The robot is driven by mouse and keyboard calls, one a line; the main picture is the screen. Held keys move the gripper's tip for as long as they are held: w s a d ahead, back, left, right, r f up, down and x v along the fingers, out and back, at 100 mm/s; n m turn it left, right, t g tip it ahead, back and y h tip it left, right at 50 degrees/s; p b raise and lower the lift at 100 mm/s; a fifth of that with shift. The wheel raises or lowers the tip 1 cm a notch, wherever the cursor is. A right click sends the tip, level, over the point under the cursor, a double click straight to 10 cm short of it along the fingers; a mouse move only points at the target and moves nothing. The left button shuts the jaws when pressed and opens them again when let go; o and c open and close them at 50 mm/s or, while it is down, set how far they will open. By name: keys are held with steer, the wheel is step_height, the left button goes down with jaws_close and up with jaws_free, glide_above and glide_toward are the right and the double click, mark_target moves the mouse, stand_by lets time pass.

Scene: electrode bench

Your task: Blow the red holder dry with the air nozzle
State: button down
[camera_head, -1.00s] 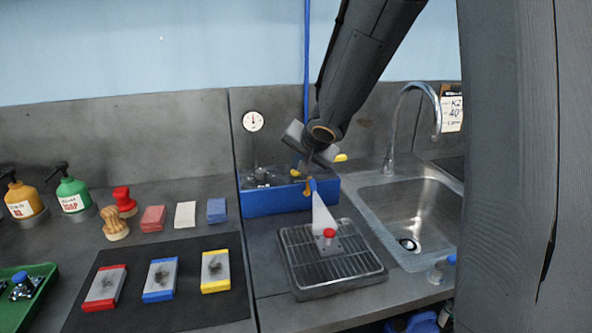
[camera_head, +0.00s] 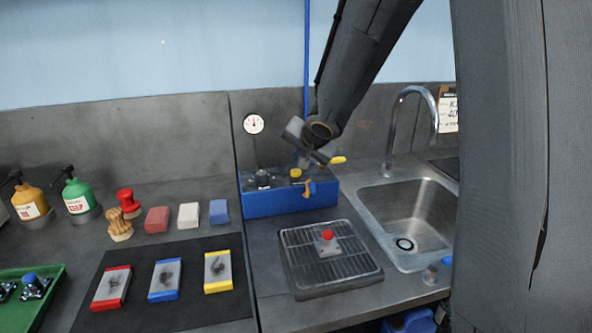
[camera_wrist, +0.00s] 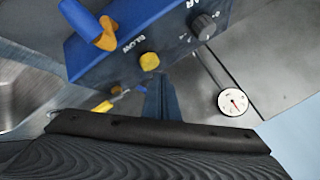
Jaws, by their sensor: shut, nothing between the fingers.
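The red holder (camera_head: 327,236), a red knob on a small grey block, sits upright on the drying rack (camera_head: 289,262). The air nozzle (camera_head: 309,188), orange with a blue part, is on the front of the blue air box (camera_head: 262,207) behind the rack; it also shows in the wrist view (camera_wrist: 104,38). No air cone shows. A yellow button (camera_head: 295,173) is on the box top, beside the word BLOW in the wrist view (camera_wrist: 149,61). My gripper (camera_head: 302,161) is shut and empty, just above the button with a small gap; its fingers show in the wrist view (camera_wrist: 162,95).
A steel sink (camera_head: 405,215) with a tall tap (camera_head: 391,130) lies right of the rack. A gauge (camera_head: 253,124) stands behind the box. Left are a dark mat (camera_head: 140,318) with several marked blocks, coloured pads, brushes, bottles and a green tray (camera_head: 50,318).

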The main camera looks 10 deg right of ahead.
mark_target(297, 173)
steer(key=shift+r, duration=0.1)
step_height(297, 173, up, 5)
steer(key=p, duration=0.6)
steer(key=shift+s, duration=0.15)
stand_by(0.6)
